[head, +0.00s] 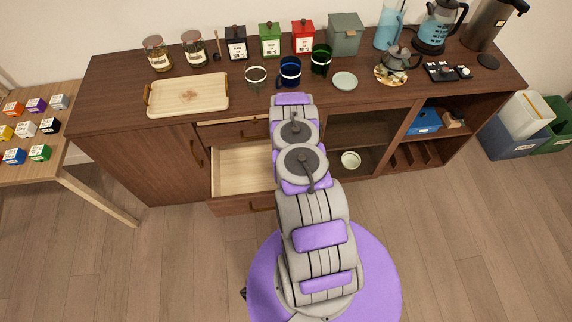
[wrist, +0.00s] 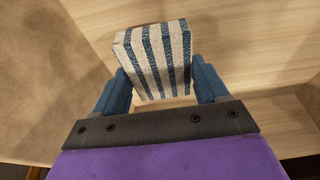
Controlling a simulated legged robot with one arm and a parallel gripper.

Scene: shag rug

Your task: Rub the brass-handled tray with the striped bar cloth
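The striped bar cloth (wrist: 158,58) is a thick blue-and-white folded piece in the wrist view. It sits between the two blue fingers of my gripper (wrist: 160,78), and its sides lie close to both. I cannot tell whether the fingers press on it. The brass-handled tray (head: 188,96) is pale wood with a brass handle at each end. It lies flat and empty on the left part of the sideboard top. My gripper and the cloth are hidden behind my arm in the head view.
A drawer (head: 235,172) of the sideboard (head: 120,103) stands open beside my arm. Glass mugs (head: 290,72), a pale dish (head: 345,80) and a teapot (head: 396,60) stand right of the tray. Jars and tins (head: 237,45) line the back. A side table (head: 50,172) is at left.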

